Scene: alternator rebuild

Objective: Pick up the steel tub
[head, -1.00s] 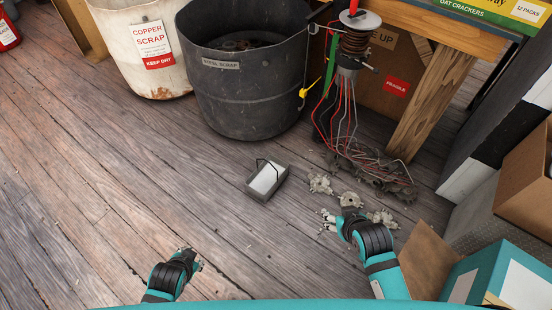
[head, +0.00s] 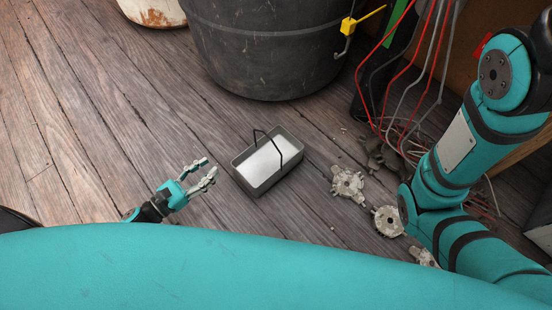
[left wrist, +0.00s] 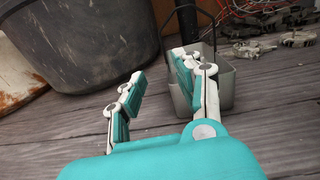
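The steel tub (head: 262,182) is a small grey rectangular box with a pale inside and a thin dark wire handle standing over it. It sits upright on the wooden floor in the middle of the head view. My left gripper (head: 208,172) is open and empty, just left of the tub and apart from it. In the left wrist view the open fingers (left wrist: 158,85) are in front, and the right finger partly hides the tub (left wrist: 222,88). My right arm shows at the right of the head view, but its gripper is out of sight.
A large dark scrap bin (head: 262,50) stands behind the tub. Metal castings (head: 347,184) lie on the floor to its right, with red and grey wires (head: 412,95) hanging behind them. A white bucket (head: 152,12) is at the far left.

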